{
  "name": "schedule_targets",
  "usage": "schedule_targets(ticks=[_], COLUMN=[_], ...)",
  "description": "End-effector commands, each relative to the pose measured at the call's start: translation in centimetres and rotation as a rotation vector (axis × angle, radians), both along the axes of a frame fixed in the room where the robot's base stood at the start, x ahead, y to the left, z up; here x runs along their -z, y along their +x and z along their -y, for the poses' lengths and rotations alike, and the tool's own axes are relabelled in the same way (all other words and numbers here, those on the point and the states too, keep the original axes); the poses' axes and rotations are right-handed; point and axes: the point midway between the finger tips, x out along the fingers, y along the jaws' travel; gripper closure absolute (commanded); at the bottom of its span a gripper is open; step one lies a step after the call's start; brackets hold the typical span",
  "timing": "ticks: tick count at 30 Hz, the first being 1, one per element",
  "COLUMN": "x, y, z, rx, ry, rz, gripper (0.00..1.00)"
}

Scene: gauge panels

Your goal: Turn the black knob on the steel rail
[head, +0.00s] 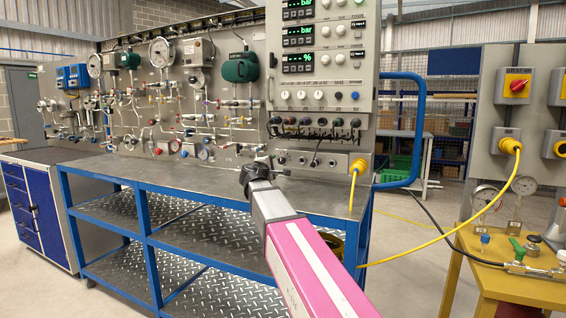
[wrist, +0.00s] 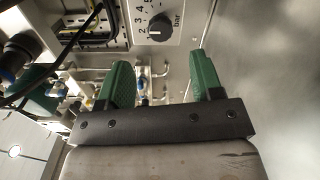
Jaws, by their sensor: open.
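A black knob (wrist: 160,27) sits on a pale plate with a printed number scale and the word "bar" in the wrist view. It appears beyond my fingertips, sideways between the two fingers, and no finger touches it. My gripper (wrist: 161,66) has two green fingers spread apart with nothing held between them. In the head view my gripper (head: 254,172) is at the end of my pink and grey arm, in front of the lower panel edge above the bench. There I cannot single out the same knob. A steel strip (head: 330,162) with round fittings runs along the panel's bottom right.
The panel (head: 225,125) carries several gauges, valves and pipes. The steel bench top (head: 215,175) is largely clear. A blue handrail (head: 417,130) stands right of the panel. Pipes and hoses crowd the wrist view's left.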

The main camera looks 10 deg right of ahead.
Motion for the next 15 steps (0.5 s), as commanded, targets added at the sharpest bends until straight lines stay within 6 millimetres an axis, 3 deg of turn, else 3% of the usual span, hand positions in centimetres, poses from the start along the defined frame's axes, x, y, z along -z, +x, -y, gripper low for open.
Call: schedule_targets(ticks=[6, 15], x=[0.0, 0.0], y=[3.7, 6.9], z=[2.2, 4.5], rx=[0.002, 0.001], ry=[0.0, 0.001], rz=[0.0, -0.001], gripper=[0.4, 0.4])
